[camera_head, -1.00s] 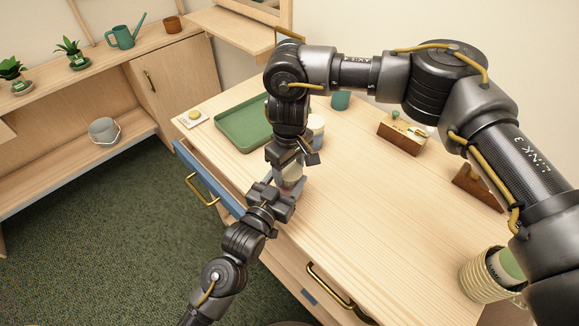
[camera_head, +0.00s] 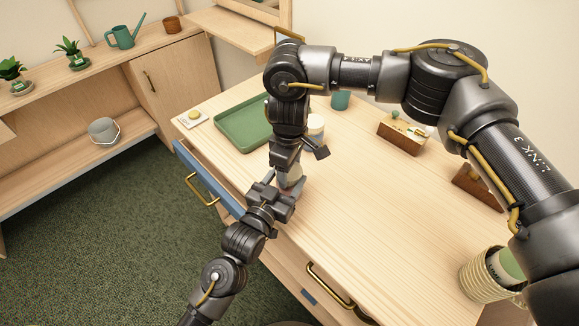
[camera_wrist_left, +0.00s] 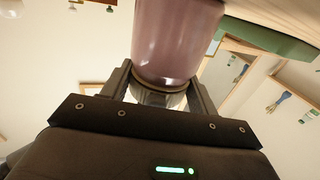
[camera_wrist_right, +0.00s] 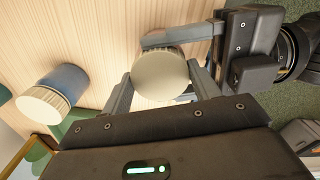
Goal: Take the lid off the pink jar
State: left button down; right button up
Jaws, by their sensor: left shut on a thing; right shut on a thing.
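The pink jar (camera_wrist_left: 178,38) shows as a mauve body in the left wrist view. My left gripper (camera_head: 280,192) is shut on its body, with a finger on either side. The jar's round cream lid (camera_wrist_right: 160,75) faces the right wrist camera. My right gripper (camera_head: 288,165) is above the left one and shut on the lid, with a finger on each side in the right wrist view. In the head view the grippers hide most of the jar and only a pale part shows between them. I cannot tell whether the lid is loose.
A blue jar with a cream lid (camera_wrist_right: 62,85) stands close by. A green tray (camera_head: 232,133) lies behind the grippers, with a teal cup (camera_head: 341,100) and wooden box (camera_head: 402,137) farther right. A blue-fronted drawer (camera_head: 207,178) stands open.

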jog(key=shift+a, duration=0.1)
jog(key=o, duration=1.1)
jog(key=shift+r, duration=2.3)
pick_arm(q)
jog(key=shift+c, duration=1.6)
grip_release()
jog(key=shift+s, duration=0.1)
